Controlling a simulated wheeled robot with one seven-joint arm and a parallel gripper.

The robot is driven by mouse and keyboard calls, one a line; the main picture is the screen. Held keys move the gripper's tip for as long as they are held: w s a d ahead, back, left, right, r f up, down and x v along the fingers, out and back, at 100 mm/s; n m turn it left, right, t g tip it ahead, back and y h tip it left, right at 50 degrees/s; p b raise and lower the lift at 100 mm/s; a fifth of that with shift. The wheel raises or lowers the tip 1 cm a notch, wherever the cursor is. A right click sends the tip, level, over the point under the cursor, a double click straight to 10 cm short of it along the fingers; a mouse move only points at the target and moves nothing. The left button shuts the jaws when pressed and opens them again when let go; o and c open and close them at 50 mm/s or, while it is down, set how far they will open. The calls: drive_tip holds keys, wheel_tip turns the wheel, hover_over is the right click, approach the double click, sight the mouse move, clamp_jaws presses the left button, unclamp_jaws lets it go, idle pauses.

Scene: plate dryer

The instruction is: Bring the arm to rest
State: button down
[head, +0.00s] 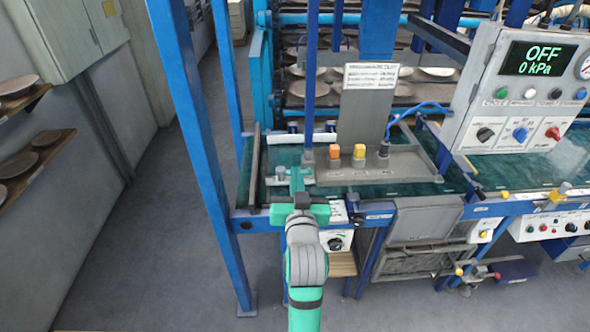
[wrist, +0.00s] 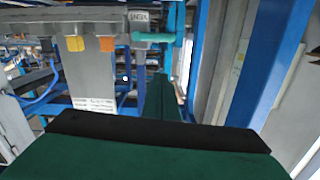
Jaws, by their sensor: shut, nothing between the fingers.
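My arm reaches up from the bottom of the head view to the front edge of the dryer bench. My gripper (head: 298,172) is at its end, over the left front of the teal bench top (head: 388,195). Its green fingers are together with nothing seen between them; they also show in the wrist view (wrist: 158,82). A teal valve handle (wrist: 152,37) beside a grey VENT label (wrist: 139,17) is just beyond the fingertips in the wrist view. I cannot tell whether the fingers touch it.
A grey control box with orange and yellow buttons (head: 334,152) stands right of my gripper. A panel reading OFF, 0 kPa (head: 540,60) is farther right. A blue post (head: 190,125) rises close on the left. Open floor (head: 130,250) lies left of the bench.

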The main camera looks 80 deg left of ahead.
drive_tip(key=shift+s+d+r, duration=0.1)
drive_tip(key=shift+s+d, duration=0.05)
drive_tip(key=shift+d, duration=1.2)
drive_tip(key=shift+s+d+r, duration=0.1)
drive_tip(key=shift+d, duration=1.25)
drive_tip(key=w+d+f+m+t+h, duration=0.3)
drive_tip(key=w+d+f+m+t, duration=0.2)
drive_tip(key=w+d+f, duration=0.3)
drive_tip(key=w+d+f+m+t+h, duration=0.2)
drive_tip(key=w+d+f+m+t, duration=0.35)
drive_tip(key=w+d, duration=0.4)
drive_tip(key=s+d+f+m+t+h, duration=0.1)
drive_tip(key=d+f+m+t+h, duration=0.35)
drive_tip(key=d, duration=1.15)
drive_tip(key=s+d+f+h, duration=0.2)
drive_tip(key=s+d+h, duration=0.2)
drive_tip(key=d, duration=0.5)
drive_tip(key=s+d+f+g+h, duration=0.1)
drive_tip(key=s+d+f+h, duration=0.2)
drive_tip(key=s+d, duration=0.6)
drive_tip(key=shift+d+f+m+h, duration=0.15)
drive_tip(key=shift+d+m+h, duration=0.15)
drive_tip(key=shift+d+h, duration=0.2)
